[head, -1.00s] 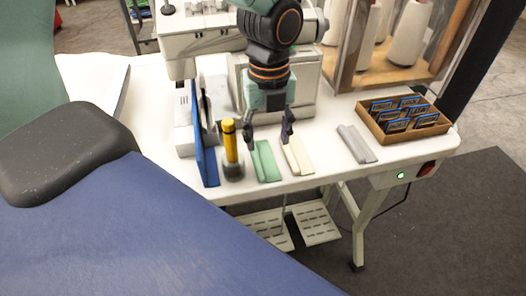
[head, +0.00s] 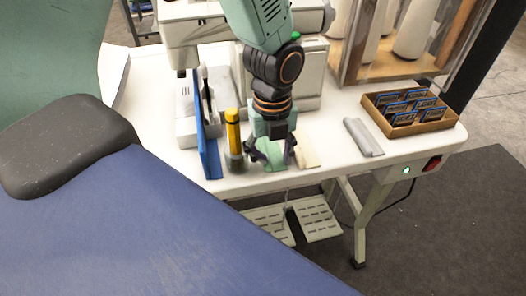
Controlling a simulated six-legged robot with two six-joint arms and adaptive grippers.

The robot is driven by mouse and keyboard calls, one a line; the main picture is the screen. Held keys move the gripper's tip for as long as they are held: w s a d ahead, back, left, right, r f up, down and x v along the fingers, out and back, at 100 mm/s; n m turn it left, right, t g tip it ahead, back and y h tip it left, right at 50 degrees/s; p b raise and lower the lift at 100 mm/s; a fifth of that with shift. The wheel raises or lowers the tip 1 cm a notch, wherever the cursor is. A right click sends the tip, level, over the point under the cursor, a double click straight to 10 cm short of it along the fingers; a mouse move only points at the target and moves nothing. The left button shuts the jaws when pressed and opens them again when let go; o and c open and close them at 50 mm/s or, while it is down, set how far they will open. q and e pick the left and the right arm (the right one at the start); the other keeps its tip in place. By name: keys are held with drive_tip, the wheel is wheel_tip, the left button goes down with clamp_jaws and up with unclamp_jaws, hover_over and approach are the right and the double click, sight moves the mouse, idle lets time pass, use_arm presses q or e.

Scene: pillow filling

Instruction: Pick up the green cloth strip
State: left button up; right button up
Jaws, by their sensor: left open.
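The green cloth strip (head: 275,158) lies on the white table between a yellow-topped cylinder and a cream strip. My left gripper (head: 272,160) is open and low over the green strip, with one finger on each side of it. The gripper and wrist hide part of the strip. I cannot tell whether the fingers touch the strip or the table. My right gripper is not in view.
The yellow-topped cylinder (head: 232,135) and a blue upright panel (head: 208,152) stand close on the left. The cream strip (head: 305,150) lies close on the right. A grey strip (head: 363,137) and a cardboard box (head: 385,128) of blue packets are farther right.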

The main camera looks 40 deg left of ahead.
use_arm(q)
drive_tip(key=shift+d, duration=0.15)
drive_tip(key=c, duration=0.4)
drive_tip(key=shift+s, duration=0.1)
drive_tip(key=c, duration=0.5)
clamp_jaws()
